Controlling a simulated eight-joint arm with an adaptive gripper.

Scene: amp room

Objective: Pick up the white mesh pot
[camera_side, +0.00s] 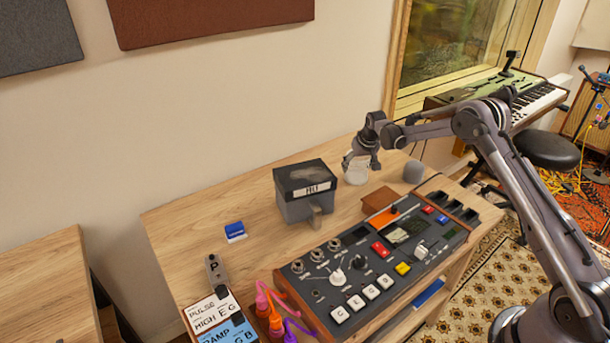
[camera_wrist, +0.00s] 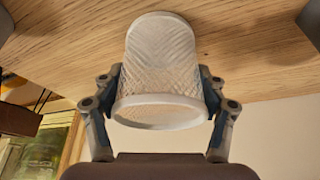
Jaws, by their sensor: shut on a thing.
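The white mesh pot (camera_side: 356,172) stands near the back of the wooden table in the side view, partly hidden by my gripper (camera_side: 362,158). In the wrist view the white mesh pot (camera_wrist: 163,70) sits between the two fingers of my gripper (camera_wrist: 161,90), with its rim toward the camera. The fingers are shut on its two sides. The pot's far end is close to the wooden surface; I cannot tell whether it touches.
A dark grey box (camera_side: 305,195) with a label stands left of the pot. A grey rounded object (camera_side: 413,172) is to its right. A brown block (camera_side: 379,200) and the control console (camera_side: 385,250) lie in front. The table's left back (camera_side: 190,215) is mostly clear.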

